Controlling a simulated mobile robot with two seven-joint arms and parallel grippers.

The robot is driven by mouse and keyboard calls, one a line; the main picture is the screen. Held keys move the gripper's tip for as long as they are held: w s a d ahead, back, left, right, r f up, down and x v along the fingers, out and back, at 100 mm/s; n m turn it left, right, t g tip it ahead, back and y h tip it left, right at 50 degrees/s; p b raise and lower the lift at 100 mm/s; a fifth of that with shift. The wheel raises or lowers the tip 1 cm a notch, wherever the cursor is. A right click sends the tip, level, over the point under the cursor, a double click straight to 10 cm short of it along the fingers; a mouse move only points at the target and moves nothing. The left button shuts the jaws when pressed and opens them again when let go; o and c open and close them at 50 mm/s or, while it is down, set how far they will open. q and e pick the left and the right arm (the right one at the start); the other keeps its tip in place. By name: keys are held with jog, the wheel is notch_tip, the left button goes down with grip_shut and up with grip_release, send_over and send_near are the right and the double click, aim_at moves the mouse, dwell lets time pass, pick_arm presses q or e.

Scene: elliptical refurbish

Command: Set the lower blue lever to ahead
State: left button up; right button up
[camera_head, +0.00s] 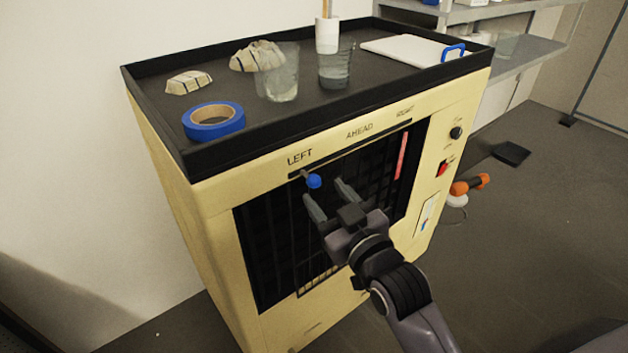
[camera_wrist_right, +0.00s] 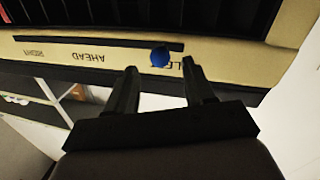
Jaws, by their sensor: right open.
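The blue lever knob (camera_head: 314,181) sits at the left end of the slot (camera_head: 360,148) on the cream cabinet's front, below the word LEFT. The word AHEAD (camera_head: 359,131) is at the slot's middle and RIGHT (camera_head: 404,111) at its right end. I see only this one blue lever. My right gripper (camera_head: 324,192) is open, with its fingers pointing at the knob. In the right wrist view the picture is upside down, and the knob (camera_wrist_right: 159,57) shows between and just beyond the open fingertips (camera_wrist_right: 160,68). Contact cannot be told. My left gripper is not in view.
The cabinet's black tray top (camera_head: 290,125) holds blue tape (camera_head: 214,120), two glasses, pale stones and a white board (camera_head: 410,50). A dark grille (camera_head: 265,250) lies below the slot. A round knob (camera_head: 456,133) and red switch (camera_head: 442,168) are at the right. An orange tool (camera_head: 470,185) is beyond.

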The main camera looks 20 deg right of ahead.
aim_at(317, 185)
jog(key=shift+w+a, duration=0.25)
jog(key=shift+w, duration=1.1)
jog(key=shift+w+a, duration=0.2)
jog(key=shift+w, duration=1.15)
